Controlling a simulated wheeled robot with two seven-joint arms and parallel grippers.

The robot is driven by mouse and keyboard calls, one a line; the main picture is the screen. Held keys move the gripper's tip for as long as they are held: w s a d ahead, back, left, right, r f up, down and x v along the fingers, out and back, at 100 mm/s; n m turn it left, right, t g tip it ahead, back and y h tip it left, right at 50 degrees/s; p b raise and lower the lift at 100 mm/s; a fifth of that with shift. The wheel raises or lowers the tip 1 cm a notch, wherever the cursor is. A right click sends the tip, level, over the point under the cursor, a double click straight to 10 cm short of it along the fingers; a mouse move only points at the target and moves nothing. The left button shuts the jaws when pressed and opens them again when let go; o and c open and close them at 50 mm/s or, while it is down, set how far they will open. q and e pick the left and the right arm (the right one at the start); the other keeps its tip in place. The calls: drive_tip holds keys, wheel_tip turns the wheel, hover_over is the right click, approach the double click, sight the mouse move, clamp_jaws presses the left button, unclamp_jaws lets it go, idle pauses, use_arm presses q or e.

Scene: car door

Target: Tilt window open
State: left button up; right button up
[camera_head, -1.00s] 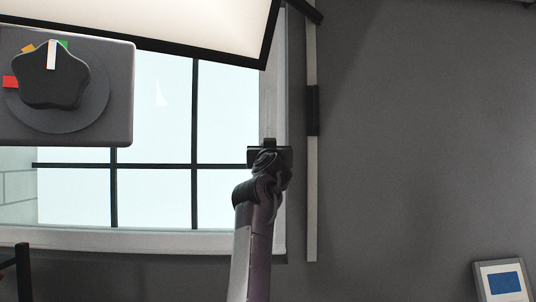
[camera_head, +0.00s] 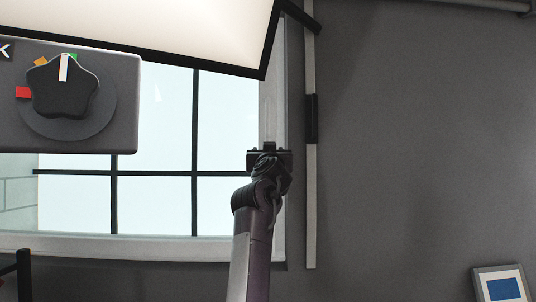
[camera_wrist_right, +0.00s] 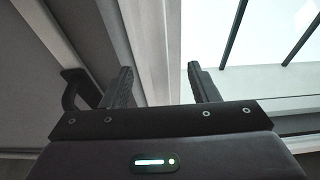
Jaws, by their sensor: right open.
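The window (camera_head: 155,110) has bright panes, dark glazing bars and a pale frame (camera_head: 272,115) on its right side. My right gripper (camera_head: 269,152) is in front of the lower right part of this frame, and its arm comes up from below. In the right wrist view the gripper (camera_wrist_right: 158,85) is open, with its two fingers apart and nothing between them. The pale frame (camera_wrist_right: 150,50) lies beyond the fingers, and glass (camera_wrist_right: 240,35) is to the right. A dark handle-like piece (camera_wrist_right: 75,88) is left of the left finger. My left gripper is not in view.
A large cream panel (camera_head: 170,25) with a dark edge hangs across the top. A grey box with a dark dial (camera_head: 64,88) covers the upper left. A pale vertical strip with a black section (camera_head: 311,118) runs right of the frame. A blue-screened device (camera_head: 503,289) is lower right.

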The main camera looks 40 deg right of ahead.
drive_tip(key=s+a+b, duration=0.3)
drive_tip(key=s+a, duration=0.2)
drive_tip(key=s, duration=0.1)
idle(0.5)
drive_tip(key=shift+f, duration=0.2)
